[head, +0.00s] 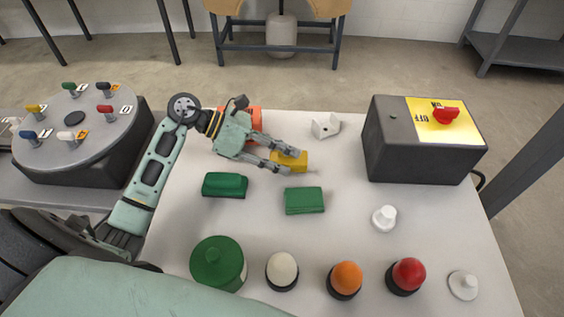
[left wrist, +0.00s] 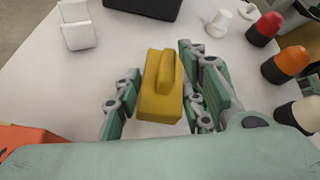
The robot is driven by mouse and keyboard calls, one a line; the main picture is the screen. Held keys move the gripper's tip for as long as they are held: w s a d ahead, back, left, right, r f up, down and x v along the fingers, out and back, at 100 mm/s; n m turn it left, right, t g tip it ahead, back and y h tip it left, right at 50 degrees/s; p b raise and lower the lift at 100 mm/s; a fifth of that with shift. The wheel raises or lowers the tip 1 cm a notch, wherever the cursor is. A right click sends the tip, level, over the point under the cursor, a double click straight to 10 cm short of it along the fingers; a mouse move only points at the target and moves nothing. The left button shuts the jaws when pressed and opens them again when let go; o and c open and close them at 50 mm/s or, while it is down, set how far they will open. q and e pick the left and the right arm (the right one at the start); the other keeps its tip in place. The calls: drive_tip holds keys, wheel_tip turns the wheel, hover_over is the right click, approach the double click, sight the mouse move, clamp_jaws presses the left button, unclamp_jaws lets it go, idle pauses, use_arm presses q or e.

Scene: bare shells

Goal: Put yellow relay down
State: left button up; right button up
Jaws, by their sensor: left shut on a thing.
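The yellow relay (head: 291,158) is a block with a raised ridge on top, over the middle back of the white table (head: 345,228). My left gripper (head: 286,163) reaches in from the left and is shut on it, with fingers on both sides. The left wrist view shows the relay (left wrist: 158,95) upright between the fingers of the left gripper (left wrist: 163,90). I cannot tell whether its underside touches the table. My right gripper does not show.
Two green blocks (head: 304,200) (head: 225,185) lie in front of the gripper. An orange part (head: 254,118) and a white bracket (head: 325,126) are behind. A dark switch box (head: 417,165) stands right. Several round-topped pieces, including a red one (head: 408,273), line the front. Table between is clear.

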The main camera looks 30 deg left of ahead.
sight(282, 161)
use_arm(q)
wheel_tip(282, 161, down, 3)
drive_tip(key=shift+r+b, duration=0.1)
drive_tip(key=shift+b, duration=0.45)
drive_tip(key=o, duration=1.3)
drive_tip(key=shift+c, duration=0.2)
